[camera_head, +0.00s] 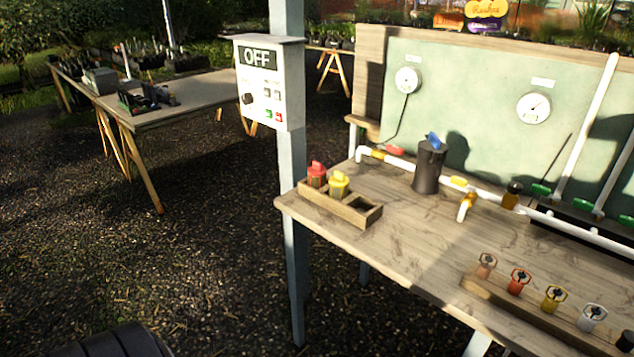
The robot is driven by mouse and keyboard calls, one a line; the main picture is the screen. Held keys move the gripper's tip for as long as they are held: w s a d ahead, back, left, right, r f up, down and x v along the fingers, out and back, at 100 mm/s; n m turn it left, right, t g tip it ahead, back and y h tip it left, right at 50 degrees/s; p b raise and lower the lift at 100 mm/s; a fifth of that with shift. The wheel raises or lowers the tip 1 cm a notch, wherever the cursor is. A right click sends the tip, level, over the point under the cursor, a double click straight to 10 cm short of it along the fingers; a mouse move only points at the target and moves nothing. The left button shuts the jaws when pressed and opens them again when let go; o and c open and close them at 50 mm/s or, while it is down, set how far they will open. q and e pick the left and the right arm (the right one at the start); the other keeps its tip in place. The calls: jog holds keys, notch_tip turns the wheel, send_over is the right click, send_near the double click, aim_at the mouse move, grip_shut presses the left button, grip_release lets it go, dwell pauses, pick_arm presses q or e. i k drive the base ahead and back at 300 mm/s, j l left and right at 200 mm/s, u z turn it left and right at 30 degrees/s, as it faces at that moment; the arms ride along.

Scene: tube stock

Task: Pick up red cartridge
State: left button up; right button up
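The red cartridge (317,174) stands upright in the left end of a small wooden tray (357,217). The tray sits near the left front corner of the wooden workbench (400,232). A yellow cartridge (339,184) stands right beside the red one, in the same tray. The right part of the tray looks empty. The lower part of the red cartridge is hidden by the tray wall. Neither of my grippers shows in the head view.
A post with an OFF control box (267,85) stands just left of the bench. A dark canister (428,166) and white piping (400,162) are behind the tray. A rack (515,302) of coloured valve-like pieces lies at the right front. Another table (170,103) stands at back left.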

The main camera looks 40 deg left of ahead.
aim_at(316, 172)
jog(key=u, duration=1.4)
jog(key=i+j, duration=0.4)
jog(key=k+j+u, duration=0.05)
jog(key=j, duration=0.05)
